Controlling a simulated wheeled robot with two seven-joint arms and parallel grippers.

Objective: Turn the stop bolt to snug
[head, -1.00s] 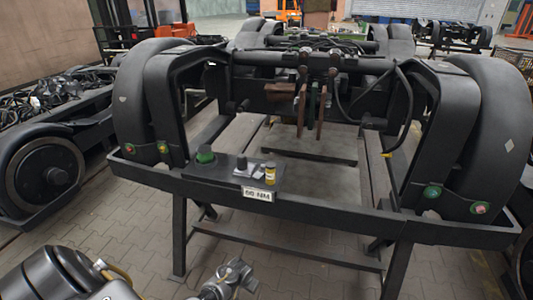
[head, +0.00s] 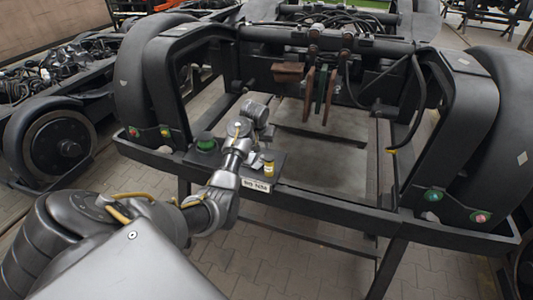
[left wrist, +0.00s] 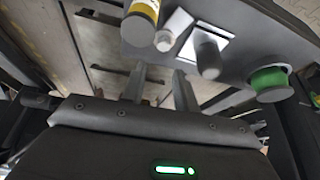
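My left gripper (head: 257,113) is above the small dark shelf on the front beam of the bogie frame. In the left wrist view its two fingers (left wrist: 160,80) are apart with nothing between them. The shelf (left wrist: 235,22) carries a green knob (left wrist: 269,82), a grey cylinder (left wrist: 208,58) by a white plate, a small pale cylinder (left wrist: 166,39) and a yellow-banded cylinder (left wrist: 140,22). The fingers are apart from all of these. I cannot tell for sure which part is the stop bolt. My right gripper is not in view.
The front beam (head: 330,212) crosses the view, with a white label (head: 257,185) below the shelf. Brown brake parts (head: 318,92) and black hoses (head: 408,120) are further back. Dark wheel covers (head: 492,130) flank the frame. Another bogie (head: 55,140) stands at the left.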

